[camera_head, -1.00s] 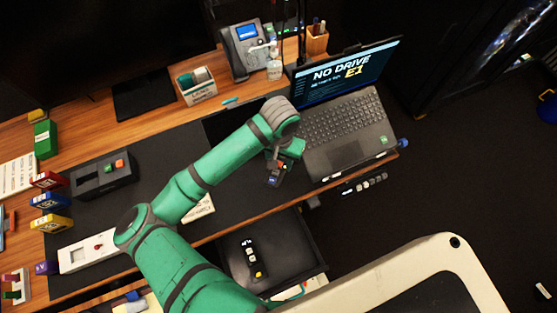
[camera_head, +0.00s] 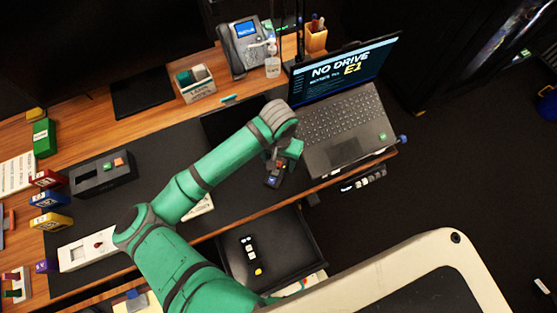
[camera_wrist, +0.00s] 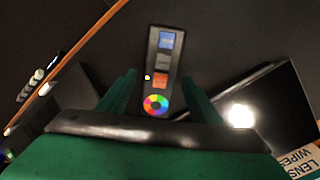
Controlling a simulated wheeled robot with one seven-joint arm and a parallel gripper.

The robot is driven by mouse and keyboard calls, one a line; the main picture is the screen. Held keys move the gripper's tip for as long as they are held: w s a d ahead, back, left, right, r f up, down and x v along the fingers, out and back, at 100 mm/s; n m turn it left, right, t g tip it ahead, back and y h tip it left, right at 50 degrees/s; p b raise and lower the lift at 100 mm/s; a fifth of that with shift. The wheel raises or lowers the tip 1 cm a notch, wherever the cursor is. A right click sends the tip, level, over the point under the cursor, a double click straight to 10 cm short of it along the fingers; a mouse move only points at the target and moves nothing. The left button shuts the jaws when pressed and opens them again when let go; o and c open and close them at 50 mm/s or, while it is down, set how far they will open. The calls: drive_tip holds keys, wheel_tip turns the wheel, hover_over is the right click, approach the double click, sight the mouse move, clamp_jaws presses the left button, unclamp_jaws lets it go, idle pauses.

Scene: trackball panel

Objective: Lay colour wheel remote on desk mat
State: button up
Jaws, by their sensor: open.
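The colour wheel remote (camera_wrist: 163,60) is a slim dark bar with blue, grey and orange buttons and a rainbow wheel at its near end. It appears to lie flat on the dark desk mat (camera_head: 160,150), left of the laptop. My gripper (camera_wrist: 158,80) is open, its green fingers on either side of the remote's wheel end, with a visible gap on the left; contact on the right is unclear. In the head view my gripper (camera_head: 281,163) is over the remote (camera_head: 272,181), hiding much of it.
The open laptop (camera_head: 345,130) stands close to the right. A dark tablet-like slab (camera_wrist: 262,105) lies beside the remote in the wrist view. An open drawer (camera_head: 290,262) is below the desk's front edge. The mat's left part holds a black box (camera_head: 90,183).

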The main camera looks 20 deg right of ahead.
sight(279, 162)
wheel_tip(279, 162, up, 12)
drive_tip(key=shift+r, duration=0.15)
idle(0.4)
drive_tip(key=shift+w, duration=0.1)
idle(0.4)
